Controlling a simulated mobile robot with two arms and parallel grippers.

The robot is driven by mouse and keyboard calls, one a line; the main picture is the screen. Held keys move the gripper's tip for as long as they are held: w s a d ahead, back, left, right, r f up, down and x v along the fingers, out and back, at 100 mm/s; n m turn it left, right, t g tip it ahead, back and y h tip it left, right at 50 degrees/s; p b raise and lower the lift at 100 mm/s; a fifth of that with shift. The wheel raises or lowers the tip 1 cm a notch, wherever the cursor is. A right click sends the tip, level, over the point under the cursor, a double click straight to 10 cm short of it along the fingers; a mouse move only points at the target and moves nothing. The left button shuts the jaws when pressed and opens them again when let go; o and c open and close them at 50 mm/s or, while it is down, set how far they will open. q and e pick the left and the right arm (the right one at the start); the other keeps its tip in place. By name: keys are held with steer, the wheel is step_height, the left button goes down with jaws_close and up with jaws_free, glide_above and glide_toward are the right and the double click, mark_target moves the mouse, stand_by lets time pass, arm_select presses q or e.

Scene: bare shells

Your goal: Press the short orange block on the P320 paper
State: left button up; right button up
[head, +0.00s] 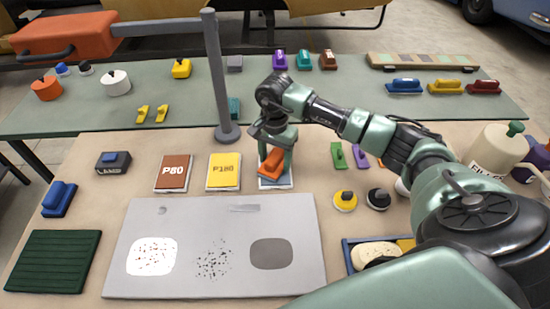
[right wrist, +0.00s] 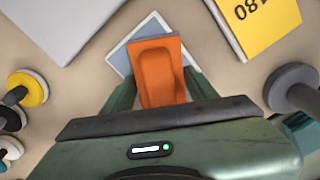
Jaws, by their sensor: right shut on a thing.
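The short orange block (head: 271,165) is between the fingers of my right gripper (head: 275,152), which is shut on it. The block also shows in the right wrist view (right wrist: 160,75), its long side running away from the palm. It is over a blue sheet with a white border (head: 275,185), right of the yellow paper; the sheet also shows in the right wrist view (right wrist: 121,60). The block and gripper cover most of this sheet, and no P320 label is readable. I cannot tell whether the block touches the sheet. My left gripper is not in view.
Brown P80 paper (head: 174,173) and yellow P180 paper (head: 223,172) lie to the left. A grey panel (head: 215,285) is in front. A grey post (head: 219,80) stands behind. Yellow (head: 345,200) and black (head: 378,199) round knobbed pads sit to the right.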

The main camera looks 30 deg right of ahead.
mark_target(275, 155)
steer(key=shift+r+p, duration=1.7)
steer(key=shift+r, duration=1.75)
